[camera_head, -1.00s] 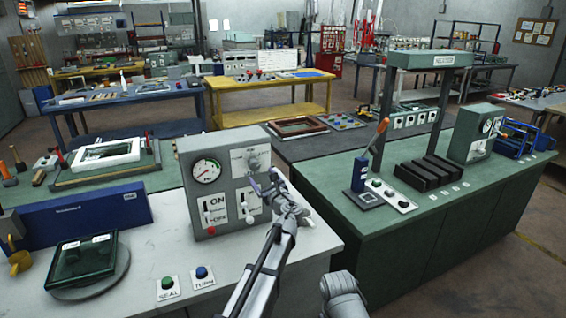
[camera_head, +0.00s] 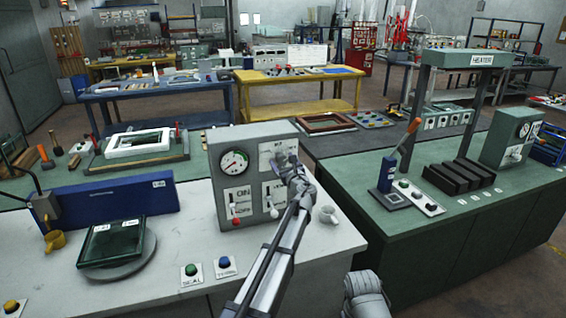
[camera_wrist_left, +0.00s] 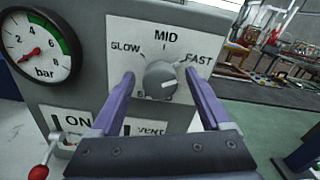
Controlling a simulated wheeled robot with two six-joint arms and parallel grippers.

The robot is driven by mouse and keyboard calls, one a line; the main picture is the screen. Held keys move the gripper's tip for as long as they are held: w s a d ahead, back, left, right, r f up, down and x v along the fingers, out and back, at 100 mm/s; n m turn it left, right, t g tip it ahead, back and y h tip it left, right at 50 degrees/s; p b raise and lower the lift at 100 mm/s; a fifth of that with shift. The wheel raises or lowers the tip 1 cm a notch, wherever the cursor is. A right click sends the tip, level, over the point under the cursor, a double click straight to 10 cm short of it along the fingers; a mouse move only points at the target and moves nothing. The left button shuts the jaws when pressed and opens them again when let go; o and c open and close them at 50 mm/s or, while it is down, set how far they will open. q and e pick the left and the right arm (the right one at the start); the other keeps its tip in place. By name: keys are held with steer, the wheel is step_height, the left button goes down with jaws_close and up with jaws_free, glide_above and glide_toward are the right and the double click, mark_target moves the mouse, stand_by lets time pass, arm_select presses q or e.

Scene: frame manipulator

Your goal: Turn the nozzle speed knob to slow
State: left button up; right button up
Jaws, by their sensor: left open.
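The nozzle speed knob (camera_wrist_left: 160,82) is a grey round dial on a white plate (camera_wrist_left: 122,32) marked SLOW, MID and FAST. Its pale pointer mark lies on the right side of the dial, toward the FAST side. My left gripper (camera_head: 289,166) is at the grey control box (camera_head: 232,140), in front of the plate, and hides most of the knob in the head view. In the left wrist view its two purple fingers stand open, one on each side of the knob. I cannot tell whether they touch it. My right gripper is out of view.
A pressure gauge (camera_head: 234,161) is left of the knob. Red-tipped (camera_head: 236,221) and white-tipped (camera_head: 274,212) levers stick out below it. Green (camera_head: 191,270) and blue (camera_head: 224,262) buttons sit at the bench front.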

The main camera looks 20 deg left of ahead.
arm_select(q)
steer(key=shift+c, duration=0.3)
jaws_close()
stand_by(0.3)
steer(key=n, duration=0.5)
steer(key=shift+s+n, duration=0.1)
steer(key=shift+n, duration=0.3)
steer(key=n, duration=0.6)
steer(key=shift+f, duration=0.15)
steer(key=n, duration=0.6)
steer(key=shift+f+n, duration=0.1)
steer(key=shift+n, duration=0.2)
steer(key=n, duration=0.5)
steer(key=shift+b, duration=0.3)
steer(key=shift+f+n, duration=0.1)
steer(key=shift+n, duration=0.3)
